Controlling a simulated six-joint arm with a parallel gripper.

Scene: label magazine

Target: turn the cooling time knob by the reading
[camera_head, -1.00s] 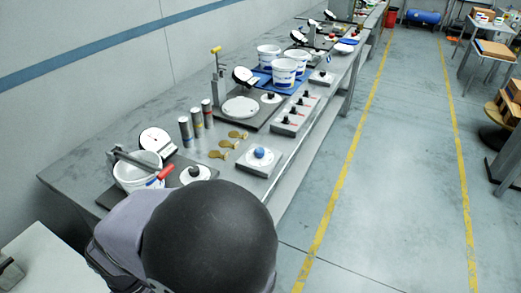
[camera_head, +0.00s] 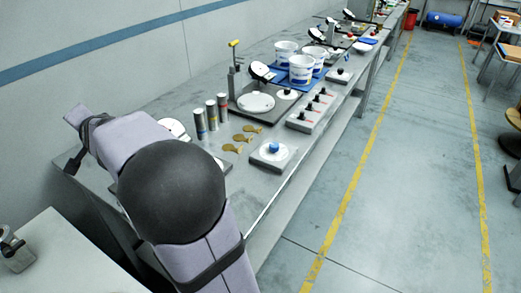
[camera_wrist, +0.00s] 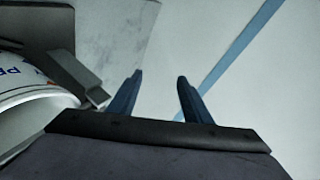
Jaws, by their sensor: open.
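A small box with a white round plate (camera_head: 262,157) and a blue knob (camera_head: 273,148) sits near the bench's front edge in the head view. Behind it a grey control box (camera_head: 311,115) carries several dark knobs. I cannot read any labels, so I cannot tell which is the cooling time knob. A dial gauge (camera_head: 173,127) is mostly hidden by my arm; its reading cannot be seen. My gripper (camera_wrist: 160,78) is open and empty in the wrist view, facing the wall and bench surface. In the head view my arm hides it. No knob shows in the wrist view.
Three cylinders (camera_head: 211,114) and several brass-coloured discs (camera_head: 243,138) stand or lie on the bench. A plate stand (camera_head: 256,102) and white buckets (camera_head: 301,70) are farther back. A white lettered container (camera_wrist: 22,85) and a grey metal part (camera_wrist: 75,65) are close left of my gripper.

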